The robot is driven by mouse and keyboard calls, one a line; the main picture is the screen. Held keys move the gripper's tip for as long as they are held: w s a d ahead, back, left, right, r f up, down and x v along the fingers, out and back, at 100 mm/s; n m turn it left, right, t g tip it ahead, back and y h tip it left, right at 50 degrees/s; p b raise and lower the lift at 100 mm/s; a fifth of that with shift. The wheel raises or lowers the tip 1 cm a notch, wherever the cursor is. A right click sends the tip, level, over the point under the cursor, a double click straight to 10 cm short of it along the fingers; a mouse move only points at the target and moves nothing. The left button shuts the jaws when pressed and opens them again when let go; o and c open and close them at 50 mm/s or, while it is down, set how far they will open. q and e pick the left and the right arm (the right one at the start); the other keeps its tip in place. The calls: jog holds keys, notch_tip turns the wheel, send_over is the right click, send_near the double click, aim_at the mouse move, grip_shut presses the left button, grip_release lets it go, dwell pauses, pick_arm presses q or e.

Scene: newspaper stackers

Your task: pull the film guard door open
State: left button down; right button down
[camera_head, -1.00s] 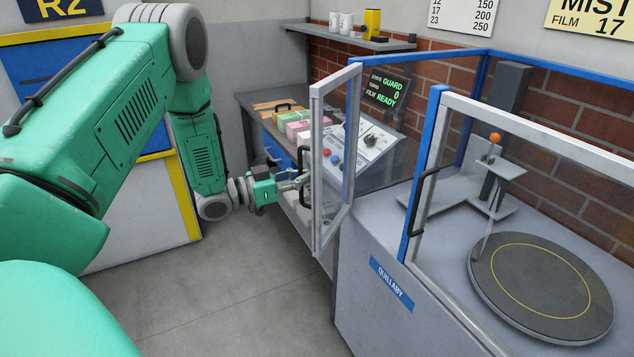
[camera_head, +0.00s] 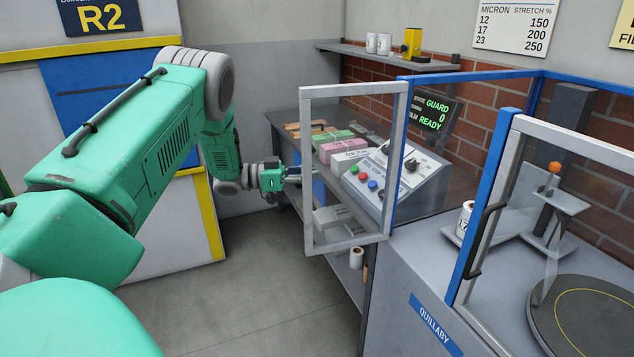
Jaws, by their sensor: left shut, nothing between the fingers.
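A grey-framed clear guard door (camera_head: 306,180) stands swung out to the left of the blue machine post (camera_head: 399,130), well open. A second grey-framed panel (camera_head: 497,180) with a dark upright handle (camera_head: 484,240) stands at the right blue post, across the machine front. My left gripper (camera_head: 296,175) is shut and empty, just left of the open door's free edge. I cannot tell whether its fingertips touch the frame. My right gripper is out of view.
A control panel (camera_head: 392,185) with buttons shows through the open door, beside a bench (camera_head: 285,122) with pink and green packs. The turntable (camera_head: 590,320) is at lower right. A wall shelf (camera_head: 390,65) is behind. The floor (camera_head: 240,290) before the door is clear.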

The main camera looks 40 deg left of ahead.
pick_arm(q)
jog(key=shift+w+a+f, duration=0.1)
jog(key=shift+w+a, duration=0.1)
jog(key=shift+a, duration=0.5)
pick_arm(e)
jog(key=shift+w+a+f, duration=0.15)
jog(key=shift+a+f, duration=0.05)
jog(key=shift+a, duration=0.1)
pick_arm(q)
jog(key=shift+g, duration=0.3)
jog(key=c, duration=1.6)
grip_release()
jog(key=shift+s+a, duration=0.1)
jog(key=shift+s, duration=0.1)
jog(key=v, duration=1.2)
jog(key=shift+a+f, duration=0.2)
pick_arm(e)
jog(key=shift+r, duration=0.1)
pick_arm(q)
jog(key=shift+a, duration=0.1)
